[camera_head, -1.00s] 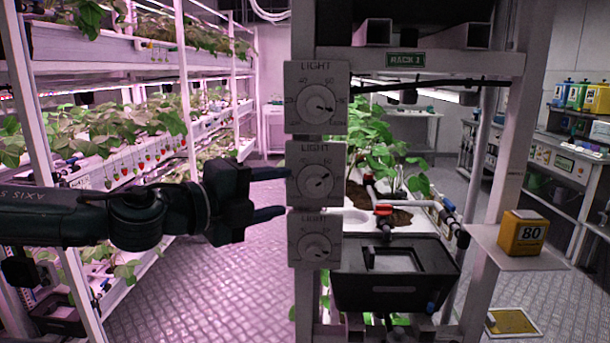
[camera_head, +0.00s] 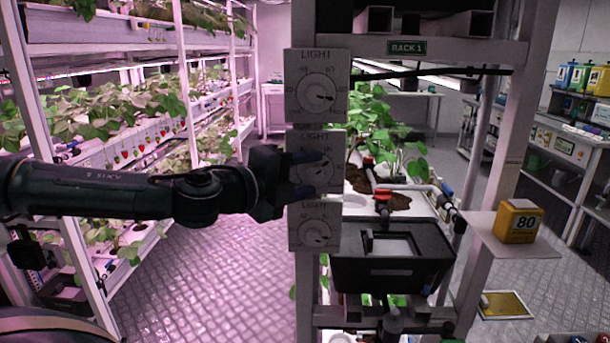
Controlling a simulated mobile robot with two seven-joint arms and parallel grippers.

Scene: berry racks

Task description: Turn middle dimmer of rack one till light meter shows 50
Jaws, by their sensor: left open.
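The rack 1 post carries three square light dimmers in a column. The middle dimmer (camera_head: 336,143) is partly hidden by my left gripper (camera_head: 316,173). The gripper is open, with one finger above and one below the middle knob; I cannot tell whether they touch it. The top dimmer (camera_head: 301,66) and the bottom dimmer (camera_head: 300,238) are in clear view, their pointers towards the lower right. The yellow light meter (camera_head: 521,206) stands on a small shelf at the right and shows 80. My right gripper is not in view.
The rack sign (camera_head: 406,47) reads RACK 1. A black bin (camera_head: 390,272) and strawberry plants (camera_head: 400,155) sit right of the dimmers. A plant rack (camera_head: 180,75) stands at the left, with open floor (camera_head: 210,270) between.

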